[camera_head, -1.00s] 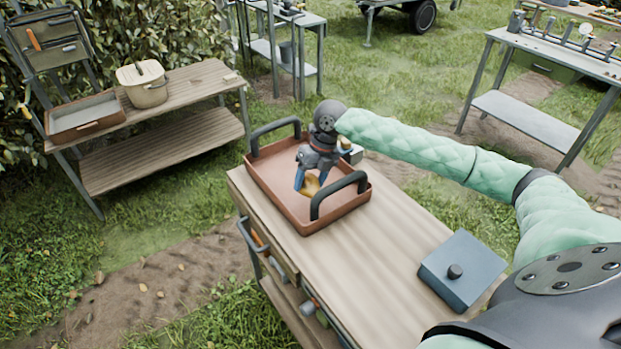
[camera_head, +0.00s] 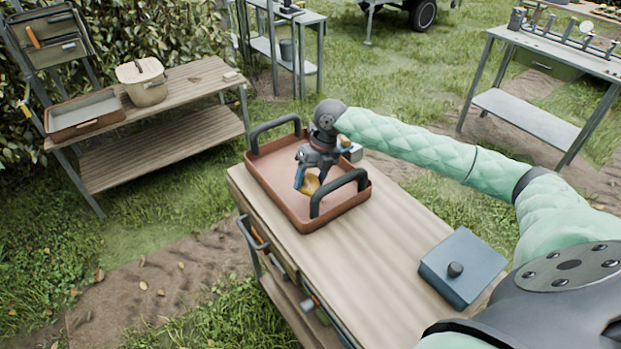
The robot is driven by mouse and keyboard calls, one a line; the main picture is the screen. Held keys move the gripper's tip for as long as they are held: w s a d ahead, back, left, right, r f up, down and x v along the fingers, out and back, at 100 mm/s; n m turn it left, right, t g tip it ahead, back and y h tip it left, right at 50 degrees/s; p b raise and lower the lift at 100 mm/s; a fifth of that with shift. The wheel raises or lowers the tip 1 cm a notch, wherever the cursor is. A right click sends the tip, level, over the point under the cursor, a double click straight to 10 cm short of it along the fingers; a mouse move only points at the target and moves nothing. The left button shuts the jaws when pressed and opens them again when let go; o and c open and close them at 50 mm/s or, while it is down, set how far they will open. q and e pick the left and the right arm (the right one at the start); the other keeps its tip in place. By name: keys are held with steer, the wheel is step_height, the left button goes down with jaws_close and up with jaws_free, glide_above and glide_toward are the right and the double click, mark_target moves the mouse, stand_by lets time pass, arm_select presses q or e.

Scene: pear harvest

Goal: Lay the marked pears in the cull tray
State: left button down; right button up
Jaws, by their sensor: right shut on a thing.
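A brown tray (camera_head: 275,197) with two dark upright handles stands on the near wooden table. My right gripper (camera_head: 308,185) points down inside the tray, its blue fingertips shut on a yellow-brown pear (camera_head: 312,186). The pear is low in the tray, partly hidden by the fingers; I cannot tell whether it touches the tray floor. Any mark on it is too small to see. My left gripper is not in view.
A blue-grey lidded box (camera_head: 462,267) stands at the table's right end, with bare wood between it and the tray. A metal table (camera_head: 555,55) stands at back right.

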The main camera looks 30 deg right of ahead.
mark_target(316, 176)
steer(key=shift+f+b, duration=0.8)
steer(key=shift+f, duration=1.45)
stand_by(1.5)
steer(key=o, duration=1.2)
steer(key=b+v, duration=0.2)
steer(key=v, duration=0.5)
steer(key=shift+d+r, duration=0.1)
steer(key=shift+r, duration=0.3)
